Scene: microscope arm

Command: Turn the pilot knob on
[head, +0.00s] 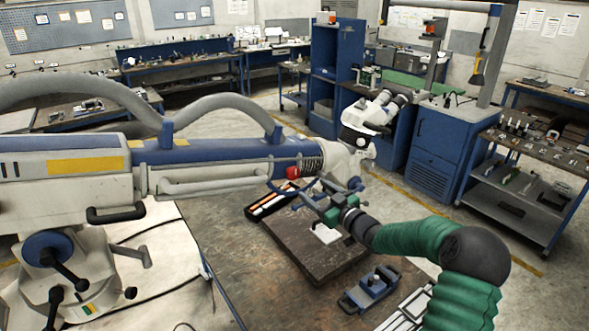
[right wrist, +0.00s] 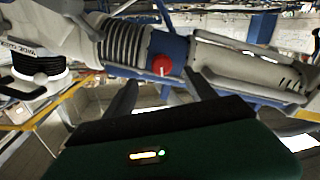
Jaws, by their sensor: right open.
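The pilot knob is a small red knob (head: 292,172) on the blue section of the microscope arm (head: 215,152), beside a ribbed dark sleeve. In the right wrist view the red knob (right wrist: 162,65) faces me, with a small light mark on its lower part. My right gripper (head: 318,199) is below and to the right of the knob in the head view. In the right wrist view its two dark fingers (right wrist: 162,90) are apart, one on each side below the knob, with nothing between them. The fingers appear short of the knob. My left gripper is not in view.
The microscope head (head: 366,130) hangs at the arm's right end, above and near my right gripper. Below lies a dark board (head: 305,255) on the table, with a black tray (head: 270,203) and a blue device (head: 370,287) nearby. Grey hoses loop over the arm.

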